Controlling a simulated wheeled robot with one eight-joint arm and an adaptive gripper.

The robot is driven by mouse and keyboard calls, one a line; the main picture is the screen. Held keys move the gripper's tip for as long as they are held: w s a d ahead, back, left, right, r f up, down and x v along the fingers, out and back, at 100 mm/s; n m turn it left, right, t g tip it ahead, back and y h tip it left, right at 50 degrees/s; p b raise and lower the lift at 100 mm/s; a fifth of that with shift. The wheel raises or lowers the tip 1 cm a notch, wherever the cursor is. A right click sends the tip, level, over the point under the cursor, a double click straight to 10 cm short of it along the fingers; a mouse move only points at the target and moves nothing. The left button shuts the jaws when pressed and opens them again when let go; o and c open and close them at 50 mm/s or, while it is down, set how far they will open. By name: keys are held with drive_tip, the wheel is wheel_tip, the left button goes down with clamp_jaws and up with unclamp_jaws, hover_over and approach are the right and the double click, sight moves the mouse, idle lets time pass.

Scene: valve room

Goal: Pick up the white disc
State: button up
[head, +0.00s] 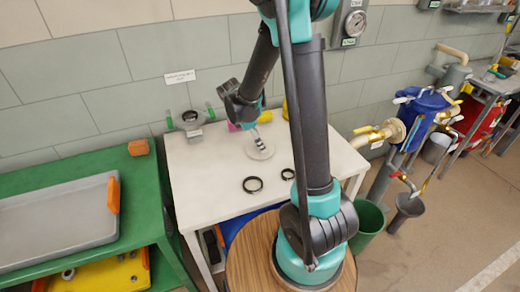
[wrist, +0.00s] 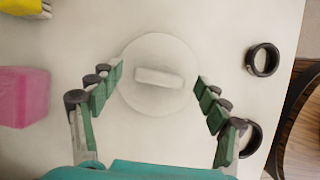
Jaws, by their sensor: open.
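The white disc (wrist: 160,52) lies flat on the white table, with a raised white bar across its middle. In the head view the disc (head: 262,153) shows partly behind my gripper. My gripper (wrist: 159,76) is open, with one green-padded finger towards each side of the disc in the wrist view. The fingertips overlap the disc's side edges in the picture; I cannot tell whether they touch it. In the head view my gripper (head: 258,140) is just above the disc, pointing down. Nothing is between the fingers except the view of the disc and table.
Two black rings (head: 253,185) (head: 288,174) lie on the white table (head: 200,170) near the disc. A pink block (wrist: 22,97) and a yellow object (wrist: 25,7) are on the other side. A green bench (head: 140,185) with a grey tray (head: 60,225) stands at left.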

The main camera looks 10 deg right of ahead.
drive_tip(key=shift+d+f, duration=0.3)
drive_tip(key=shift+f, duration=0.35)
drive_tip(key=shift+c, duration=0.4)
drive_tip(key=c, duration=1.6)
drive_tip(key=shift+o, duration=0.2)
drive_tip(key=shift+r, duration=0.1)
